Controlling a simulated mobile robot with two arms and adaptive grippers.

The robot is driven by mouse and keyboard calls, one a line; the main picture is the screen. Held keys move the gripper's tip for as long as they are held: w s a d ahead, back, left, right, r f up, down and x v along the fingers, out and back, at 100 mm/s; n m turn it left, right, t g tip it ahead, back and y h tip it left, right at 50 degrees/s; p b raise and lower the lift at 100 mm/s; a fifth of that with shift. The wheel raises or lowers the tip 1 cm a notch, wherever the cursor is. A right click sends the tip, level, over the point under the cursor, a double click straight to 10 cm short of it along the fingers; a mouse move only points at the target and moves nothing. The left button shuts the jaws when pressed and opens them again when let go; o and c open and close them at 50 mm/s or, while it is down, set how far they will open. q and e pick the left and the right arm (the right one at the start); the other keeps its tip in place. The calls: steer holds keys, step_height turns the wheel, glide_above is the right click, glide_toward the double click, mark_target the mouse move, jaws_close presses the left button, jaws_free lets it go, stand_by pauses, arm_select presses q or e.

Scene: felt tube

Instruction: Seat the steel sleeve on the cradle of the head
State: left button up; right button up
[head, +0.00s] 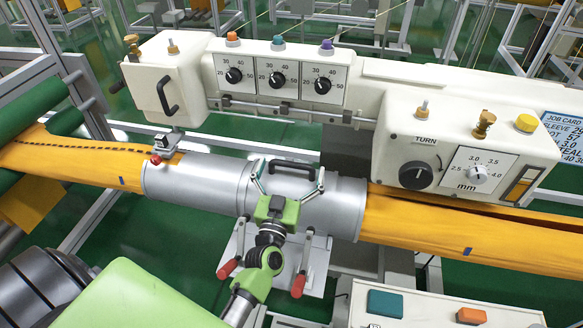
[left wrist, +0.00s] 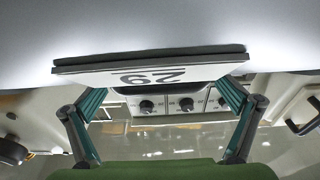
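The steel sleeve (head: 335,212) is a grey cylinder around the yellow-orange felt tube, with a black handle (head: 291,166) on top. A second grey cylindrical section (head: 190,185) adjoins it on the left. A light metal bracket (head: 318,262) with two red-handled clamps is below, perhaps the cradle; my gripper and the sleeve partly hide it. Whether the sleeve rests on it is unclear. My left gripper (head: 290,178) is open, its fingers spread at the two ends of the handle. In the left wrist view, the open fingers (left wrist: 163,98) show below a dark bar and white numbered plate (left wrist: 150,70). My right gripper is not visible.
The felt tube (head: 440,230) runs across the view. The cream machine housing with dials (head: 280,75) stands behind the sleeve, and a control box (head: 470,150) overhangs at right. A red-knobbed fitting (head: 160,155) sits above the left section. A button panel (head: 420,305) is at front right.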

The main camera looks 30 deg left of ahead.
mark_target(284, 192)
arm_select(q)
steer(key=shift+s+d+f, duration=0.1)
steer(key=shift+s+f, duration=0.05)
steer(key=shift+f, duration=0.15)
steer(key=v, duration=0.7)
steer(key=shift+s+r, duration=0.15)
steer(key=shift+r, duration=0.1)
